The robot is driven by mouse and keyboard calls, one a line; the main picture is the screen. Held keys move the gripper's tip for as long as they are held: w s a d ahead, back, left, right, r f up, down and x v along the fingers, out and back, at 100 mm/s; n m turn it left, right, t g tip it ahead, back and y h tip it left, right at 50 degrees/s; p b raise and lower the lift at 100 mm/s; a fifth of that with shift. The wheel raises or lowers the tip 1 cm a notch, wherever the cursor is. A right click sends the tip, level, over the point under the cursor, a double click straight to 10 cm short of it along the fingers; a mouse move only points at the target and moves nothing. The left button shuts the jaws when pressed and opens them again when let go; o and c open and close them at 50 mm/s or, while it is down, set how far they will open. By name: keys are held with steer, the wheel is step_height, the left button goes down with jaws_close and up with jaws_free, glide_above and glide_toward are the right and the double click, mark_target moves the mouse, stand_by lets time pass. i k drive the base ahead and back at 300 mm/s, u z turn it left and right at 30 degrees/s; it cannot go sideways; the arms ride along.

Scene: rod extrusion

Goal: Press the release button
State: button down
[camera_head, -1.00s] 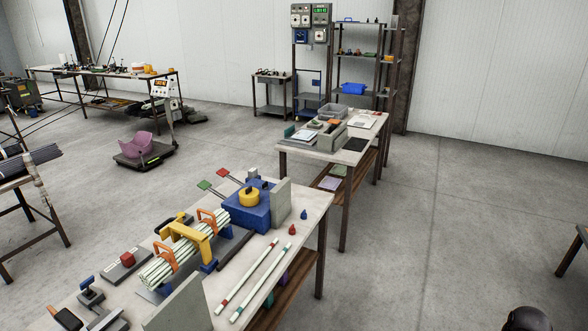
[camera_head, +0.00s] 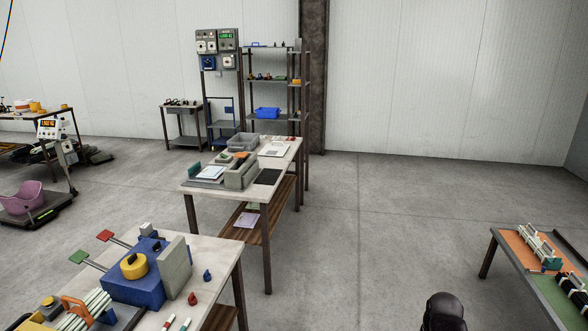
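No part that I can clearly tell as the release button shows now. On the near workbench (camera_head: 215,258) at the lower left stands a blue block (camera_head: 128,290) with a round yellow knob (camera_head: 134,265) on top. A red paddle (camera_head: 104,236) and a green paddle (camera_head: 79,256) stick out behind it on rods. A bundle of pale rods (camera_head: 86,312) with an orange clamp (camera_head: 78,308) is cut off by the lower left corner. My gripper is not in view.
A second table (camera_head: 203,186) with trays and a grey bin (camera_head: 242,142) stands behind. A control panel (camera_head: 217,41) and shelves (camera_head: 272,84) are at the back wall. Another table (camera_head: 500,240) is at the right. The floor (camera_head: 370,220) between is clear.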

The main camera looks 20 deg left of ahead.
mark_target(48, 301)
steer(key=u, duration=0.3)
steer(key=i, duration=0.7)
steer(key=u, duration=0.75)
steer(key=i, duration=0.45)
steer(key=u, duration=0.7)
steer(key=i, duration=0.6)
steer(key=u, duration=0.35)
